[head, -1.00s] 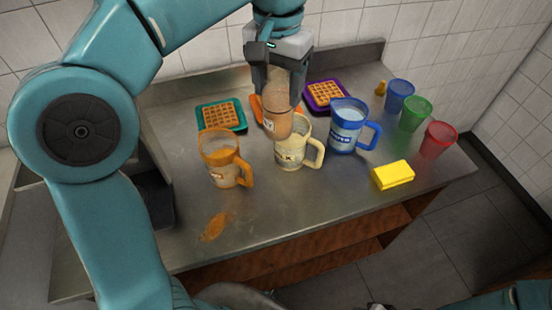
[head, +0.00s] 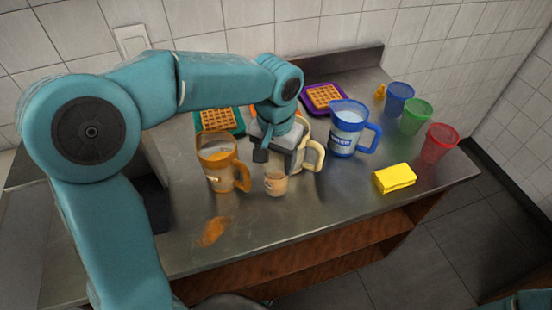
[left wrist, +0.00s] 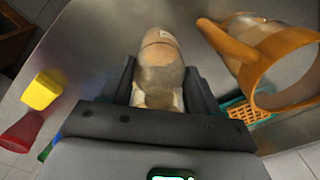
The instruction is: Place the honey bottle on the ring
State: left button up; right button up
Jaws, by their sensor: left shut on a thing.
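My left gripper (head: 270,150) is shut on a tan, amber-tinted bottle (head: 276,183), which I take as the honey bottle. It is held low over the counter, in front of the cream mug and right of the orange pitcher. I cannot tell whether its base touches the counter. In the left wrist view the bottle (left wrist: 160,62) sits between both fingers (left wrist: 158,92). An orange smear (head: 213,231) lies on the bare counter, front left of the bottle. I cannot make out a clear ring shape in it. My right gripper does not show.
An orange pitcher (head: 217,160), a cream mug (head: 313,155) and a blue pitcher (head: 346,130) stand close by. Waffles lie on a purple tray (head: 310,87) and a teal tray (head: 240,128). A yellow sponge (head: 395,178) and a red cup (head: 438,143) are right.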

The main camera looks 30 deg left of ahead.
pick_arm(q)
jog(key=shift+w+a+f, duration=0.2)
jog(key=shift+w+f, duration=0.15)
jog(key=shift+f, duration=0.15)
jog(key=shift+s+d, duration=0.15)
jog(key=shift+s, duration=0.1)
jog(key=o, duration=1.3)
jog(key=shift+o, duration=1.4)
jog(key=shift+w+f, duration=0.15)
jog(key=shift+w, duration=0.05)
